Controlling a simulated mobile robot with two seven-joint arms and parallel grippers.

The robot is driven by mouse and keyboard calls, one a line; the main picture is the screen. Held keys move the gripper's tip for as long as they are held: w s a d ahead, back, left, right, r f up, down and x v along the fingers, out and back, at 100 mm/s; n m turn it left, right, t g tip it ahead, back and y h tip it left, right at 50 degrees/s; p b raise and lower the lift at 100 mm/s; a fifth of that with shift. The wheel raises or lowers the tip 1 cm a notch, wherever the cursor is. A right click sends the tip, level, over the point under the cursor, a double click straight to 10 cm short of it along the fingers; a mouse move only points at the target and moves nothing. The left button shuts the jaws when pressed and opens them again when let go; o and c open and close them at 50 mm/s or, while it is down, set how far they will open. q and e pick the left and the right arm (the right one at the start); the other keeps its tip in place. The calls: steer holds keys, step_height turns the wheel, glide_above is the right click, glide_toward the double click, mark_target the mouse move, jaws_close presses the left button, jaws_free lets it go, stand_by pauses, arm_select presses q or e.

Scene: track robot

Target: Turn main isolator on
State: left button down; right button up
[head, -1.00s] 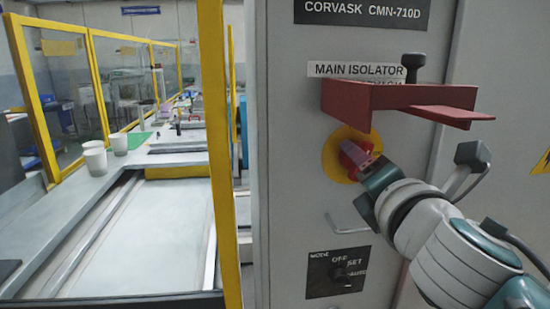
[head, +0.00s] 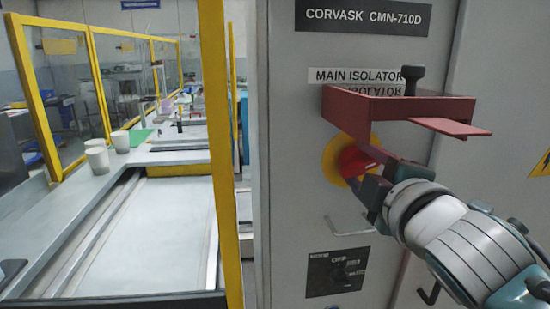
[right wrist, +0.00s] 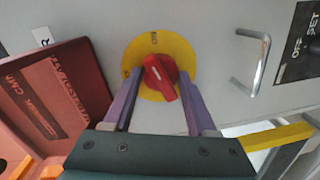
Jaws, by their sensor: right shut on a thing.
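The main isolator is a red rotary handle (head: 357,163) on a round yellow plate (head: 331,161), below the "MAIN ISOLATOR" label (head: 356,76) on the grey cabinet. My right gripper (head: 374,176) is at the handle and partly hides it. In the right wrist view, the purple fingers of my right gripper (right wrist: 158,84) lie on either side of the red handle (right wrist: 160,76), shut on it. My left gripper is out of view.
A dark red guard (head: 395,107) sticks out just above the handle; it also shows in the right wrist view (right wrist: 62,92). A wire pull handle (head: 350,229) and a black mode switch panel (head: 337,273) are below. A yellow post (head: 220,150) stands left.

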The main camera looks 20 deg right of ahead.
steer(key=shift+m+p, duration=0.35)
steer(key=shift+m, duration=1.35)
steer(key=shift+y, duration=0.3)
steer(key=o, duration=1.4)
steer(key=shift+c, duration=0.2)
steer(key=b+v, duration=0.1)
steer(key=v, duration=0.9)
steer(key=shift+b, duration=0.3)
